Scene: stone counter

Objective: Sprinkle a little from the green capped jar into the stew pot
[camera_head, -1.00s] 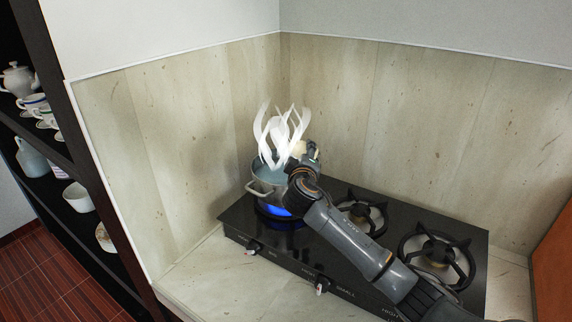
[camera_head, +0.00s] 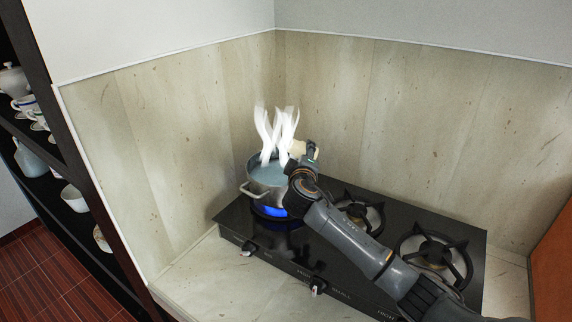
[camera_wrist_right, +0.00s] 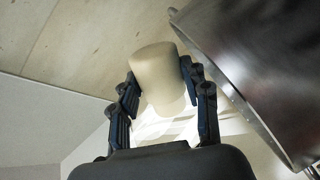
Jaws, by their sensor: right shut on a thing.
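The stew pot (camera_head: 256,194) is a grey metal pot on the left burner, with bluish-grey contents and white steam rising from it. My right gripper (camera_wrist_right: 160,78) is shut on a cream-coloured jar (camera_wrist_right: 155,65). In the head view the jar (camera_head: 297,147) is at the pot's right rear rim. In the wrist view the pot's metal wall (camera_wrist_right: 262,65) is close on the right of the jar. I cannot make out a green cap, and the jar's tilt is unclear. My right forearm hides part of the pot's right side. My left gripper is not in view.
A blue flame (camera_head: 270,211) burns under the pot. The black stove (camera_head: 335,262) has two more burners to the right, both empty. Stone wall panels (camera_head: 185,150) stand close behind and left. A dark shelf (camera_head: 50,190) with crockery is at the far left.

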